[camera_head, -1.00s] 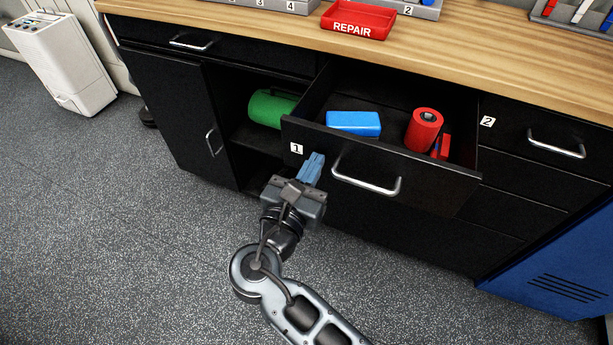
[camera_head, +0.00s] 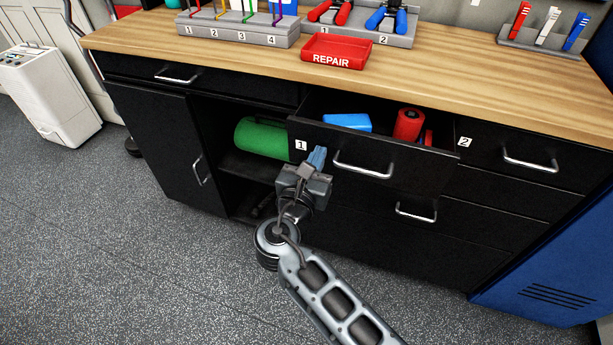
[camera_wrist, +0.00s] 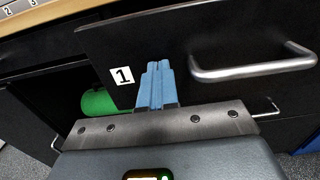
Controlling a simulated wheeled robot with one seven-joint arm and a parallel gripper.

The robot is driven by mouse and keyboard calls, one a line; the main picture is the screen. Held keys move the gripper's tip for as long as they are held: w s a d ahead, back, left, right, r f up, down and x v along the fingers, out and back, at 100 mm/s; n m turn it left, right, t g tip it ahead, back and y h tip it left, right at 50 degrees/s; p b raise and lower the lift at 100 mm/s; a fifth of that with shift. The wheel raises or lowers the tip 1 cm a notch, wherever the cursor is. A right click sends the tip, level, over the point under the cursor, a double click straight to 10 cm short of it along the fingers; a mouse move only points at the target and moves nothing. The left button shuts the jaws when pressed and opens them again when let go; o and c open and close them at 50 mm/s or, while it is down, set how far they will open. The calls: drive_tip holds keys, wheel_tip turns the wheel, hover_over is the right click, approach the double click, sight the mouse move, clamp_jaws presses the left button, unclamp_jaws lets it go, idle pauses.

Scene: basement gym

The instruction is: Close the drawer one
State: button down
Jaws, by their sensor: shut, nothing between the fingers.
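Drawer one (camera_head: 400,167) is black, labelled 1, with a silver bar handle (camera_head: 362,170). It stands partly open under the worktop. A blue block (camera_head: 347,122) and a red cylinder (camera_head: 409,125) show inside it. My gripper (camera_head: 317,157) has its blue fingers shut and empty, at the left part of the drawer front, between the label and the handle. In the wrist view the shut fingers (camera_wrist: 156,84) point at the drawer front (camera_wrist: 190,35), right of the label and left of the handle. I cannot tell whether the fingertips touch the front.
An open shelf with a green cylinder (camera_head: 262,138) is left of the drawer. Drawer two (camera_head: 530,145) is shut at the right. A red REPAIR tray (camera_head: 336,62) stands on the worktop (camera_head: 240,62). A blue cabinet (camera_head: 555,265) is at the right. The floor in front is clear.

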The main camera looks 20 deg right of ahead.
sight(337, 123)
drive_tip(key=b+x, duration=0.1)
drive_tip(key=x, duration=1.2)
drive_tip(key=shift+f, duration=0.1)
drive_tip(key=shift+w+d+b, duration=0.35)
drive_tip(key=shift+w, duration=0.1)
drive_tip(key=shift+w+d, duration=0.1)
drive_tip(key=shift+d+r, duration=0.15)
drive_tip(key=shift+r, duration=0.15)
